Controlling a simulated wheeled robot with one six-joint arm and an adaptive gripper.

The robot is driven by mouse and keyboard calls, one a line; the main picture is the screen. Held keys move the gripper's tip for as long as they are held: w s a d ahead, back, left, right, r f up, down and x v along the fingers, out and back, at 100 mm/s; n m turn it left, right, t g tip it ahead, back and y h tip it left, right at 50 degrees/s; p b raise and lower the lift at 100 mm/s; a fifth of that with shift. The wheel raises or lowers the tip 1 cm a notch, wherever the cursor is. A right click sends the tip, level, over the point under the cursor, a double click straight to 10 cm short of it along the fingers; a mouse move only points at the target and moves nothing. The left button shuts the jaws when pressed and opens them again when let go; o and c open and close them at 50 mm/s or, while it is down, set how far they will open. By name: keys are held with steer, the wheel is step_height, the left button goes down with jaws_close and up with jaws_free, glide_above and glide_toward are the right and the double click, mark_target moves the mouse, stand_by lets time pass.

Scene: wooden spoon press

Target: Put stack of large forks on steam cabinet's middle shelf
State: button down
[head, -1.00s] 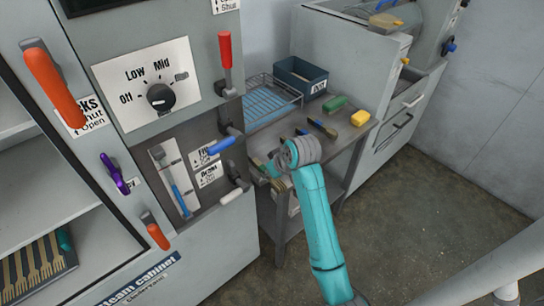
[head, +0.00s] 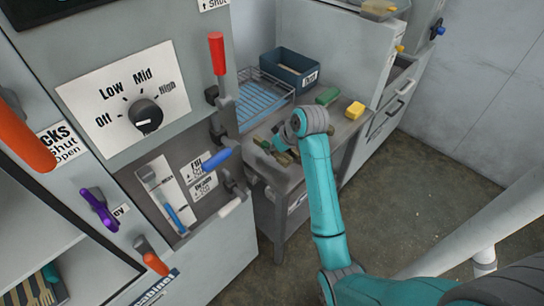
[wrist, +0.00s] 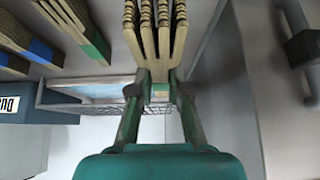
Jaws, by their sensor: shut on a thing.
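In the wrist view my gripper (wrist: 160,88) is shut on a stack of light wooden forks (wrist: 155,40), held near the green-banded end, with the tines pointing away from it. In the head view my gripper is mostly hidden behind my wrist, over the side table. The steam cabinet (head: 60,262) is at the left. Its open shelf (head: 30,215) shows bare, and a stack of wooden forks (head: 38,290) with a blue-green band lies below it at the lower left. Which shelf is the middle one I cannot tell.
Banded wooden stacks (wrist: 80,30) lie at upper left in the wrist view. The side table (head: 340,128) carries a wire rack (head: 262,98), a dark blue bin (head: 290,70), a green block (head: 327,95) and a yellow block (head: 355,109). Cabinet levers, including a red one (head: 217,55), stick out.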

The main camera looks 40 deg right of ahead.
mark_target(273, 156)
steer(key=shift+f, duration=2.15)
steer(key=shift+f, duration=0.1)
steer(key=c, duration=1.1)
jaws_free()
steer(key=shift+r, duration=0.25)
steer(key=v, duration=1.1)
steer(key=shift+s+r, duration=0.25)
steer(key=shift+r, duration=0.05)
